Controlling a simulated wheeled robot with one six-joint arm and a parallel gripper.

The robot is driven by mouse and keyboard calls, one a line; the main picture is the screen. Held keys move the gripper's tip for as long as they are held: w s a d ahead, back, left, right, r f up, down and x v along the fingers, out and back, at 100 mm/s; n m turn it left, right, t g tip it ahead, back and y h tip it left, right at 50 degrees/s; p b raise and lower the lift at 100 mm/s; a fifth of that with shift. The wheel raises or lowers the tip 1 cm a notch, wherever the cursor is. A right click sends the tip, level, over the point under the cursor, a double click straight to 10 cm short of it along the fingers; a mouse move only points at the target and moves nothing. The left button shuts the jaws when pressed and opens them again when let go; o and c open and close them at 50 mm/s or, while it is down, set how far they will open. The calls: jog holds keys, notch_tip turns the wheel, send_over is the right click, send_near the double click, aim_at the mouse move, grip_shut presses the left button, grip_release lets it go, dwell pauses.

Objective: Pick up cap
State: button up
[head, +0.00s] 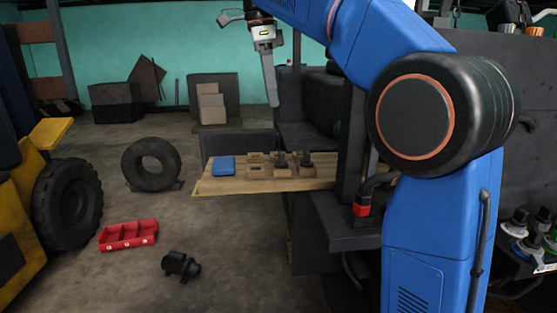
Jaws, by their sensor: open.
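I cannot tell for certain which item is the cap. Two small dark upright pieces, one (281,159) left of the other (305,159), stand in wooden holders on a wooden board (225,186). My gripper (271,98) hangs from my blue arm at the top middle, fingers pointing down. It is open and apart from the board, higher in the picture than the dark pieces. Only one long grey finger shows clearly, and nothing is seen held in it.
A blue item (222,166) lies at the board's left end. A dark machine part (180,265), a red divided tray (128,234) and a tyre (152,165) are on the floor. Dark forklift bodywork (340,237) stands beside the board. Free floor lies left of the board.

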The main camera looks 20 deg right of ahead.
aim_at(282, 152)
jog(key=f, duration=0.5)
jog(key=d+f, duration=0.1)
jog(key=f, duration=0.5)
jog(key=d+f, duration=0.1)
jog(key=f, duration=0.4)
jog(key=shift+s+d+f, duration=0.25)
jog(key=shift+s+f, duration=0.05)
jog(key=shift+c, duration=0.4)
grip_shut()
